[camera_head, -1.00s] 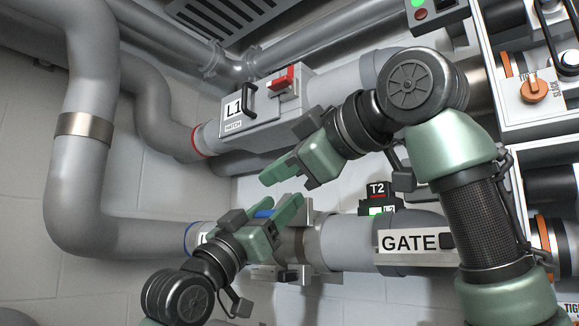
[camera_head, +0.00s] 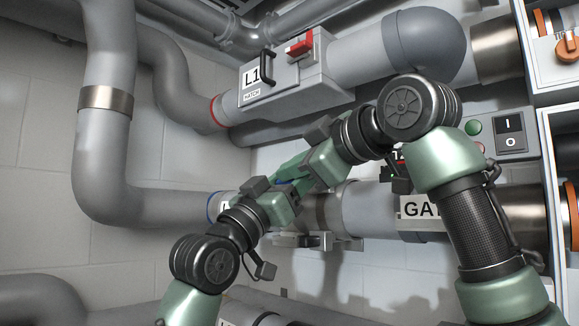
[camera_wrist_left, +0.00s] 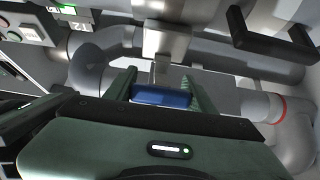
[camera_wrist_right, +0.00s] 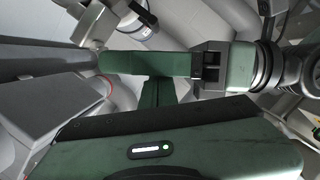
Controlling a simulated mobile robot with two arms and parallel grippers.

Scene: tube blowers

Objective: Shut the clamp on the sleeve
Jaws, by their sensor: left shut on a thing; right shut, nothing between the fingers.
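My left gripper (camera_head: 287,177) is shut on a blue handle piece (camera_wrist_left: 162,97), which sits between its green fingers in the left wrist view. My right gripper (camera_head: 296,168) is shut and empty, its fingers crossing close to the left gripper's. In the right wrist view its fingers (camera_wrist_right: 158,90) reach up against or close to the left gripper's green finger; I cannot tell if they touch. The brownish sleeve (camera_head: 329,212) is around the lower pipe, partly hidden behind my grippers. Metal clamp parts (camera_head: 327,241) show below it. How far the clamp is shut is hidden.
The grey L1 hatch box (camera_head: 283,78) with a black handle (camera_head: 266,67) and red switch (camera_head: 299,45) is above. The GATE pipe (camera_head: 370,207) runs right, partly behind my right arm. A switch panel (camera_head: 500,135) is on the right. Bare wall (camera_head: 165,170) lies left.

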